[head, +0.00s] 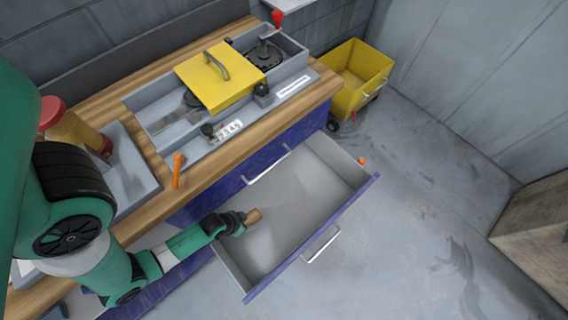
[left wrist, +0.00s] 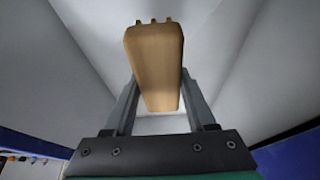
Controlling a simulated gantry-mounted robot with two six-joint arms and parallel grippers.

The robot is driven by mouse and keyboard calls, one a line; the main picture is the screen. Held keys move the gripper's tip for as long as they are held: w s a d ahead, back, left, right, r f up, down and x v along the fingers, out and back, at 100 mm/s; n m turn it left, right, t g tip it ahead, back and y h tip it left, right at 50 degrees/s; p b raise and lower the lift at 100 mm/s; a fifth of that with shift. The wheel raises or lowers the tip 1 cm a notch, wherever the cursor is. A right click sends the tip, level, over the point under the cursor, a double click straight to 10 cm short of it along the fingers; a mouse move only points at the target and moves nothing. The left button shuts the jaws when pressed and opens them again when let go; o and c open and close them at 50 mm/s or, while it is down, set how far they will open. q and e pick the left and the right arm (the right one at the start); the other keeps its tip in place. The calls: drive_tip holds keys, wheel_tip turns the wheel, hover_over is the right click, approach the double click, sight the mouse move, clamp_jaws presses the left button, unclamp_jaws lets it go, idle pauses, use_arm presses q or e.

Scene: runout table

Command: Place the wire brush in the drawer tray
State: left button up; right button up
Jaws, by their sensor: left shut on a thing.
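The wire brush (left wrist: 155,62) shows as a tan wooden block between the fingers in the left wrist view, with a few short dark tips at its far end. It also shows in the head view (head: 254,216) as a small tan end beyond my gripper. My left gripper (head: 240,222) is shut on the brush; it shows in the left wrist view too (left wrist: 158,100). Gripper and brush are over the open drawer tray (head: 300,195), near its left side. I cannot tell whether the brush touches the tray floor. My right gripper is not in view.
The drawer's blue front (head: 315,240) has a metal handle (head: 321,244). A yellow cart (head: 355,75) stands beyond. The drawer's middle and right are clear.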

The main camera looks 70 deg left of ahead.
use_arm(q)
drive_tip(key=w+a+f+b, duration=0.3)
drive_tip(key=w+f+b, duration=0.1)
drive_tip(key=w, duration=0.3)
drive_tip(key=b, duration=0.5)
approach(279, 205)
drive_tip(key=shift+x, duration=1.05)
drive_tip(key=shift+w+a+r+p, duration=0.1)
drive_tip(key=shift+w+p, duration=0.2)
drive_tip(key=b+x, duration=0.3)
drive_tip(key=x, duration=0.1)
drive_tip(key=shift+s+f, duration=0.25)
drive_tip(key=shift+s, duration=0.1)
drive_tip(key=shift+s+r, duration=0.1)
drive_tip(key=shift+r, duration=0.05)
drive_tip(key=o, duration=1.3)
